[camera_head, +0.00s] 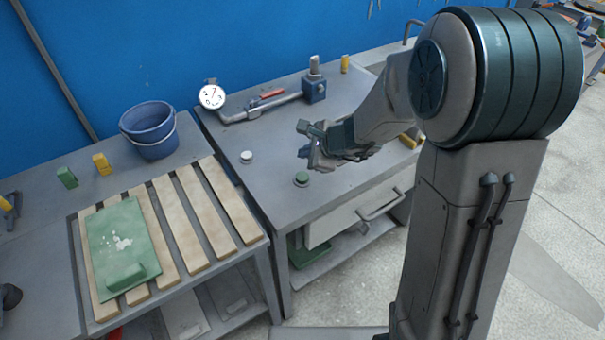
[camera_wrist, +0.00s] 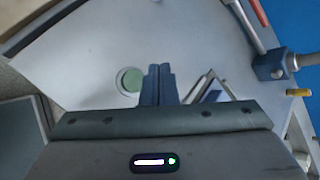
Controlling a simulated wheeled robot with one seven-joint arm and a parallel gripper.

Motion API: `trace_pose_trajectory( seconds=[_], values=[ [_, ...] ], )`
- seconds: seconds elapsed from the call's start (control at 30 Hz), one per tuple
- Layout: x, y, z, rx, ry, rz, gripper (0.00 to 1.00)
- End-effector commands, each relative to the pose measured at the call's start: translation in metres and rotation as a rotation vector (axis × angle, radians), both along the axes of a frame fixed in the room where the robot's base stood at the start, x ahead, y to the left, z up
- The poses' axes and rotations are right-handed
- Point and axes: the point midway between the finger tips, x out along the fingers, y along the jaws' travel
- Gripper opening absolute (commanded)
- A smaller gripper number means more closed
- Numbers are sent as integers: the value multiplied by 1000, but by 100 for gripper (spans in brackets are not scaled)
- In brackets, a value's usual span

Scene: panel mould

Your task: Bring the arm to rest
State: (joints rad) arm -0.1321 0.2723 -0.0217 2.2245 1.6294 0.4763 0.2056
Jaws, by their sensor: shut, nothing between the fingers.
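My gripper (camera_head: 306,142) is raised over the right-hand grey workbench in the head view, with my arm reaching in from the right. In the wrist view my gripper's fingers (camera_wrist: 158,72) are closed together with nothing between them. A green round button-like piece (camera_head: 301,179) is on the bench near its front edge, below my gripper. It also shows in the wrist view (camera_wrist: 131,80), just left of the fingers and partly hidden behind them. I cannot tell the exact height of the fingers above the bench.
A dial gauge (camera_head: 212,97), a blue block fixture (camera_head: 314,88) and a red-handled tool (camera_head: 271,94) lie at the bench's back. A white round piece (camera_head: 246,157) lies left. A slatted rack (camera_head: 208,215) bears a green panel (camera_head: 122,245); a blue bucket (camera_head: 149,132) stands behind.

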Motion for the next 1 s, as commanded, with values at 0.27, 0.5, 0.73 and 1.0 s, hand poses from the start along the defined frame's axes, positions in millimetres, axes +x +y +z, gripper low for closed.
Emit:
trace_pose_trajectory(
  seconds=[0.27,0.5,0.73,1.0],
  values=[
    [0,0,0,0,0,0,0],
    [0,0,0,0,0,0,0],
    [-34,-2,33,-103,-99,220,0],
    [-116,-26,68,-382,-238,668,0]
  ],
)
